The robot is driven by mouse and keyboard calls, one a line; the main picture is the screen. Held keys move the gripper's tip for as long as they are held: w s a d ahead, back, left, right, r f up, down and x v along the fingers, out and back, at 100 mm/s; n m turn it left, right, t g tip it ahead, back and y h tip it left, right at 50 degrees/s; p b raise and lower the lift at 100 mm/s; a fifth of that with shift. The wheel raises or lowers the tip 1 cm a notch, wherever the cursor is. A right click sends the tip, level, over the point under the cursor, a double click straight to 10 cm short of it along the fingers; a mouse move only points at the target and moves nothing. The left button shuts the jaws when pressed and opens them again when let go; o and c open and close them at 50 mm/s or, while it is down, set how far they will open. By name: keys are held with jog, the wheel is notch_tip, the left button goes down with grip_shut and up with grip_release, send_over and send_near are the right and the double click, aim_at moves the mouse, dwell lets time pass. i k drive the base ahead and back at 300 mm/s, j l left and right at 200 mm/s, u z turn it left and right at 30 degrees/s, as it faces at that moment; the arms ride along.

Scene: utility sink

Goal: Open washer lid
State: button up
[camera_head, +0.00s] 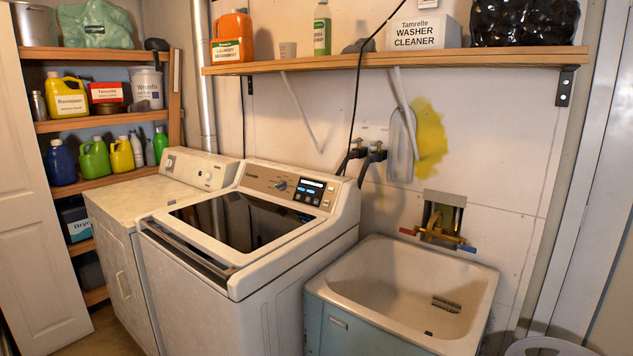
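The washer (262,290) is a white top-loader in the middle of the head view, between a second machine and a utility sink. Its lid (240,222) is a dark glass panel lying flat and closed on the top. A handle strip (186,250) runs along the lid's front edge. The control panel (296,189) with a lit display stands behind the lid. My gripper is not in this view.
A second white machine (130,202) stands close on the washer's left. The utility sink (410,290) stands close on its right. A loaded wall shelf (400,60) hangs above and behind. A shelving unit (100,122) holds several bottles at left.

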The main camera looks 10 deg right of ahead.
aim_at(236, 228)
jog(key=i+j, duration=0.35)
jog(key=i+j+z, duration=0.1)
jog(key=i+j, duration=0.2)
jog(key=j, duration=0.2)
jog(key=i+j, duration=0.35)
jog(key=i+j+z, duration=0.1)
jog(key=i+j, duration=0.2)
jog(key=j, duration=0.25)
jog(key=i+j, duration=0.3)
jog(key=j, duration=0.2)
